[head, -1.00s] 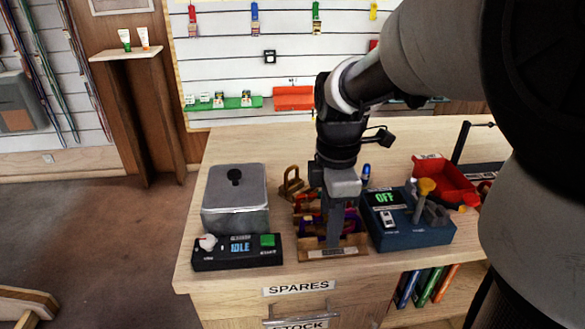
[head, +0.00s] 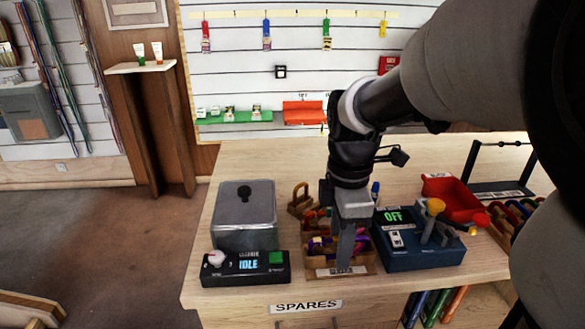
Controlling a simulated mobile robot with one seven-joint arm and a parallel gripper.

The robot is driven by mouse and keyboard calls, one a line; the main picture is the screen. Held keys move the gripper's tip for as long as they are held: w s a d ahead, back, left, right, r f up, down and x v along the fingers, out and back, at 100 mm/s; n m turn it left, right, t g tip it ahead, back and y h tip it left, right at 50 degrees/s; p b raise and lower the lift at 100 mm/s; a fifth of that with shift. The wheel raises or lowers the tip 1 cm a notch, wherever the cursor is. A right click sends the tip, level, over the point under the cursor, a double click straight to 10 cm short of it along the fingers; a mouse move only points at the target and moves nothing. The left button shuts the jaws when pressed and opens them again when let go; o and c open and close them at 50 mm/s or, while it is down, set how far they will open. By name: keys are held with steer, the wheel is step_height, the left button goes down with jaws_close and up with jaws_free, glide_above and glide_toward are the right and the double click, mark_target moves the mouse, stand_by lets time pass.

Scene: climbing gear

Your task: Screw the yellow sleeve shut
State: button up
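My gripper (head: 344,264) points down at a small wooden box (head: 368,268) on the counter. Its fingers are seen edge-on in front of the box's labelled front side. I cannot tell whether they are apart or shut, or whether they hold anything. The box holds several coloured pieces, with purple (head: 320,246) and red (head: 312,222) ones showing beside and behind the gripper. I cannot make out a yellow sleeve; the gripper hides part of the box.
Left of the box stand a grey metal case (head: 243,215) and a black control unit (head: 245,268) reading IDLE. Close on the right is a blue device (head: 415,254) reading OFF, with a yellow-topped post (head: 435,207). A red bin (head: 455,200) lies behind it.

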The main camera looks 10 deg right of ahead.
steer(key=shift+r+p, duration=0.75)
steer(key=shift+r, duration=0.25)
steer(key=shift+w+p, duration=0.35)
steer(key=shift+w, duration=1.1)
steer(key=shift+f, duration=0.1)
steer(key=shift+s+d+f+b, duration=0.15)
steer(key=shift+s+f+b, duration=0.05)
steer(key=shift+f+b, duration=0.45)
steer(key=shift+s+d+f+b, duration=0.15)
steer(key=shift+f+b, duration=0.3)
steer(key=shift+f, duration=0.3)
steer(key=shift+s, duration=1.15)
steer(key=shift+r, duration=0.2)
